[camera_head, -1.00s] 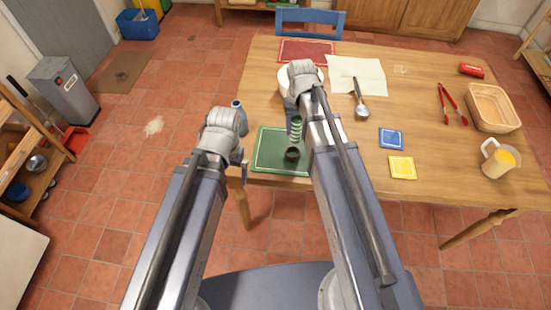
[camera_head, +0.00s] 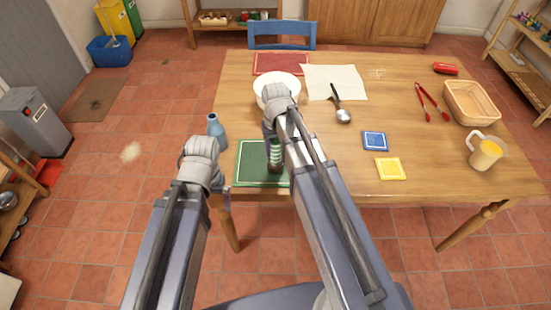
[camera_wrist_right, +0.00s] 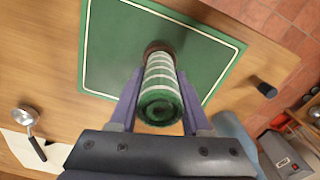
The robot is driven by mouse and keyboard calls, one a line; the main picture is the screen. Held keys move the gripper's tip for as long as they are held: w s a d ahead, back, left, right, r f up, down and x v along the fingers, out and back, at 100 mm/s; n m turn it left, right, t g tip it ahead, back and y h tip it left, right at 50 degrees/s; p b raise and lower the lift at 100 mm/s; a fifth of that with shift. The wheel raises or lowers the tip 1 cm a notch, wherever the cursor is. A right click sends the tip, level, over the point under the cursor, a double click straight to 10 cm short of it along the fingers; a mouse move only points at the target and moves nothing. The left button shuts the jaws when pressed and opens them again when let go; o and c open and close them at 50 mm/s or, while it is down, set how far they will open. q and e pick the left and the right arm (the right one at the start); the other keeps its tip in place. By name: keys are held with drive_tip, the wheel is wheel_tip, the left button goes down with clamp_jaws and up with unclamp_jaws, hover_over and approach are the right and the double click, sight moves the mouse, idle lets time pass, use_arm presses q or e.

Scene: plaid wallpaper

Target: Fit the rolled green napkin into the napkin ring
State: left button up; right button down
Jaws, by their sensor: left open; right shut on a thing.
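The rolled green napkin (camera_head: 276,151), with white stripes, stands about upright over the green placemat (camera_head: 246,163). My right gripper (camera_wrist_right: 159,82) is shut on the napkin, with a finger on each side. The dark brown napkin ring (camera_head: 275,168) is on the placemat at the napkin's lower end. In the right wrist view, the ring (camera_wrist_right: 158,47) shows just beyond the napkin (camera_wrist_right: 160,88), in line with it. I cannot tell how far the napkin's end is inside the ring. My left gripper (camera_head: 225,188) is open and empty by the table's left front corner, partly hidden by its arm.
A blue bottle (camera_head: 216,132) stands left of the placemat. A white bowl (camera_head: 277,84) is behind my right arm. A ladle (camera_head: 342,113), blue coaster (camera_head: 375,141), yellow coaster (camera_head: 390,168), tongs (camera_head: 431,103), basket (camera_head: 471,103) and jug (camera_head: 485,152) are to the right.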

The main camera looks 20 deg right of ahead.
sight(276, 158)
wheel_tip(276, 158, down, 4)
drive_tip(key=b, duration=0.3)
drive_tip(key=shift+r, duration=0.25)
drive_tip(key=shift+f+b, duration=0.25)
drive_tip(key=shift+b, duration=0.1)
drive_tip(key=shift+s+f, duration=0.15)
drive_tip(key=shift+s, duration=0.05)
